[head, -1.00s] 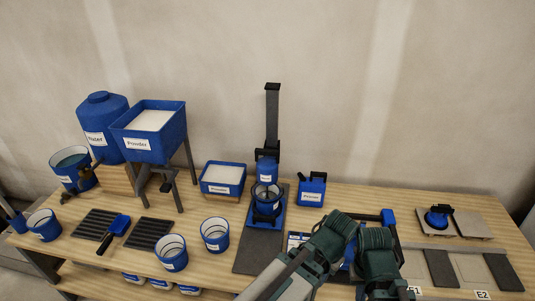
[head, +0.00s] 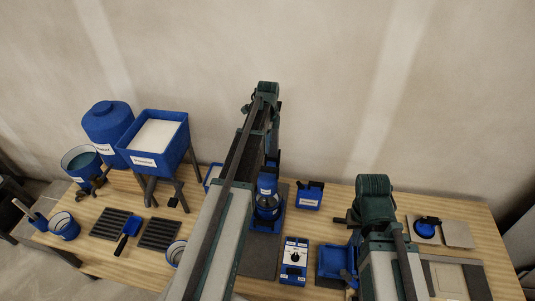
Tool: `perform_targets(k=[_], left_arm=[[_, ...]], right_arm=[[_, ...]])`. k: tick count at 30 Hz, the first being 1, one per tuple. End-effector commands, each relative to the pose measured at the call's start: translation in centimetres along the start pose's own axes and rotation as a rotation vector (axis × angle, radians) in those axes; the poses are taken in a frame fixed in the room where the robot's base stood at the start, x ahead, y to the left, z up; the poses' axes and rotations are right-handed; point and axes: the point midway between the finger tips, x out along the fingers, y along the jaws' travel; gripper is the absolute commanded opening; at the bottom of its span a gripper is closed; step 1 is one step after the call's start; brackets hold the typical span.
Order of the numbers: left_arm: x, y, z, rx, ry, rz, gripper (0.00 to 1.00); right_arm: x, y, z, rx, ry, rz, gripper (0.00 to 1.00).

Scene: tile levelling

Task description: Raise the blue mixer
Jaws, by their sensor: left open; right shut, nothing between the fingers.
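The blue mixer (head: 267,184) stands upright on its stand near the middle of the table, its head low over a bucket (head: 267,208) on the blue base. Its dark column is largely hidden behind my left arm. My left gripper (head: 272,152) is open, close to the column just above the mixer head; its fingers are hard to make out, and I cannot tell whether they touch the mixer.
A blue control box (head: 294,258) stands right of the mixer's dark mat. A blue powder container (head: 309,196) is behind it. The powder hopper (head: 154,139) and water tank (head: 107,125) are at left, tiles (head: 457,234) at right.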

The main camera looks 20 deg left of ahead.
Motion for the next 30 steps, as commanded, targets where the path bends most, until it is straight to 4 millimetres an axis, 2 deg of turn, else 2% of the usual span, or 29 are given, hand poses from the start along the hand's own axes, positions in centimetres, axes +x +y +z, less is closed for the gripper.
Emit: perform_targets(k=[8,14,30], left_arm=[[0.1,-0.2,0.3,0.010,0.001,-0.001,0.57],[1.3,-0.2,0.3,0.009,0.001,-0.001,0.57],[8.3,-0.2,0.2,0.009,0.001,-0.001,0.57]], right_arm=[[0.1,0.0,0.0,0.000,0.000,0.000,0.00],[1.3,-0.1,-0.1,0.000,0.000,0.000,0.00],[8.3,-0.7,-0.5,-0.010,0.001,0.002,0.00]])
